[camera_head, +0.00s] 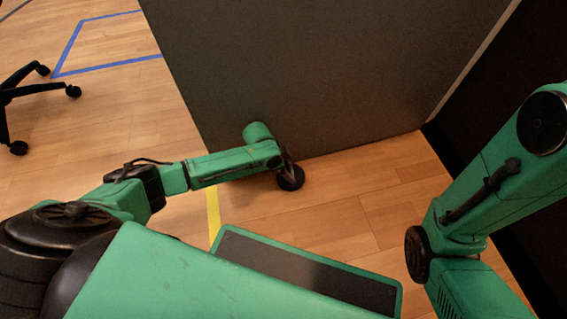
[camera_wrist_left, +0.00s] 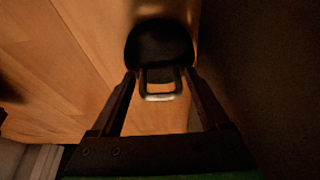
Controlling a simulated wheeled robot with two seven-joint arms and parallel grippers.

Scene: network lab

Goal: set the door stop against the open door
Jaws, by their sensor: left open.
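The door (camera_head: 330,70) is a large dark grey panel standing over the wood floor; a dark upright surface, probably the door, fills the right of the left wrist view (camera_wrist_left: 275,70). The door stop (camera_head: 291,180) is a small black rounded piece close to the door's lower edge. In the left wrist view the door stop (camera_wrist_left: 160,42) shows a loop-like handle with a pale end. My left gripper (camera_head: 286,164) is low by the door, open, with its fingers (camera_wrist_left: 160,82) on either side of the handle. Whether they touch it is unclear. My right gripper is out of view.
A black wheeled chair base (camera_head: 20,95) stands at the far left. Blue tape (camera_head: 68,45) and a yellow strip (camera_head: 213,213) mark the floor. A dark wall (camera_head: 480,80) rises at the right. Bare wood floor (camera_head: 340,225) lies in front of the door.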

